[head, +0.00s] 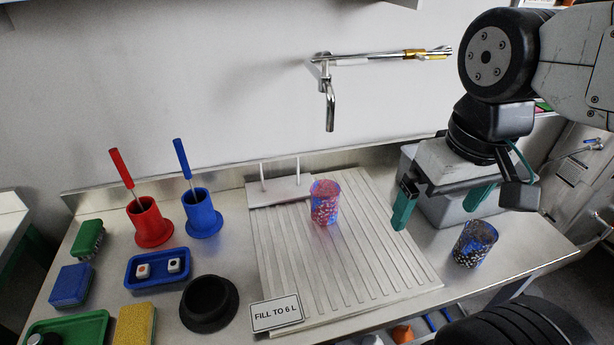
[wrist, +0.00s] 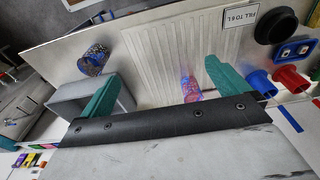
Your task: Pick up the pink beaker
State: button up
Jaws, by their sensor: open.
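The pink beaker (head: 325,203), pink with blue and red speckles, stands upright on the ribbed white draining board (head: 372,268). In the wrist view the pink beaker (wrist: 190,86) shows just left of the right-hand green finger, its lower end by the gripper's dark bar. My gripper (head: 441,205) is open and empty, with green fingers wide apart. In the head view it is to the right of the pink beaker and apart from it. In the wrist view my gripper (wrist: 163,75) spans most of the picture's middle.
A dark blue speckled beaker (head: 475,244) stands right of the board. A grey bin (head: 428,206) is behind my gripper. A tap (head: 330,105) hangs above the board. Red (head: 150,225) and blue (head: 202,215) holders with handled tools, and a black round bowl (head: 209,303), stand left.

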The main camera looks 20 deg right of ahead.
aim_at(325, 194)
jog(key=z, duration=0.5)
jog(key=k, duration=1.05)
jog(key=u, duration=0.05)
jog(key=i, duration=0.65)
jog(key=z, duration=0.1)
